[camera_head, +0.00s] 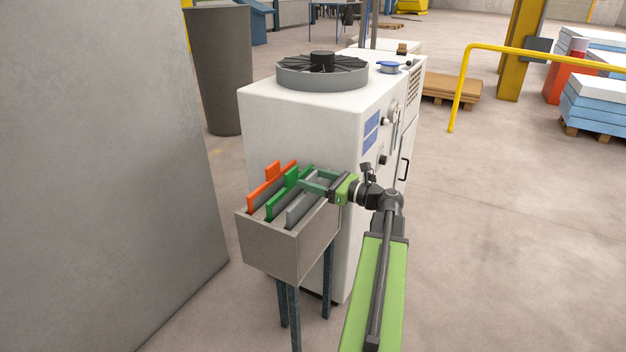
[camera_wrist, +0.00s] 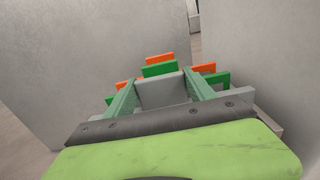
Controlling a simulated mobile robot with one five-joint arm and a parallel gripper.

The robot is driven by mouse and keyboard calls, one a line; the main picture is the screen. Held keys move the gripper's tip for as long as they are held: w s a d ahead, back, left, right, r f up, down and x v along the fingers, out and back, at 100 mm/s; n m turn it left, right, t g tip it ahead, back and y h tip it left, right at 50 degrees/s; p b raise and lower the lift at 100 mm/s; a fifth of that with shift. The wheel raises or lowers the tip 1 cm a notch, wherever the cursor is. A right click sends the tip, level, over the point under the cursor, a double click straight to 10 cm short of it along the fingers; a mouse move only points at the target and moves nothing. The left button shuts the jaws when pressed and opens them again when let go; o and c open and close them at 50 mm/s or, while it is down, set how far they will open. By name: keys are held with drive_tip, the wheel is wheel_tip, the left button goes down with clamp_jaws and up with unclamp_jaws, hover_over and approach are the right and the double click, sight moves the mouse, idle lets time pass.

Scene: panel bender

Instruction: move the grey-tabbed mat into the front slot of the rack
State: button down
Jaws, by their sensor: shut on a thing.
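The rack (camera_head: 268,245) is a grey-beige open box on dark legs, left of centre in the head view. The grey-tabbed mat (camera_head: 303,208) stands upright in it, closest to the camera of the three mats. My gripper (camera_head: 312,183) reaches in from the right, shut on the grey tab. In the wrist view the grey tab (camera_wrist: 160,92) sits between the two green fingers of my gripper (camera_wrist: 160,85). The lower part of the mat is hidden in the rack, so I cannot tell how deep it sits.
A green mat (camera_head: 272,211) and an orange mat (camera_head: 262,192) stand behind the grey one in the rack. A white machine (camera_head: 300,120) with a round fan is close behind it. A large grey panel (camera_head: 100,180) stands at the left. Open floor (camera_head: 500,230) lies at the right.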

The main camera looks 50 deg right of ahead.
drive_tip(key=shift+c, duration=1.3)
unclamp_jaws()
drive_tip(key=v, duration=1.7)
drive_tip(key=shift+s, duration=0.25)
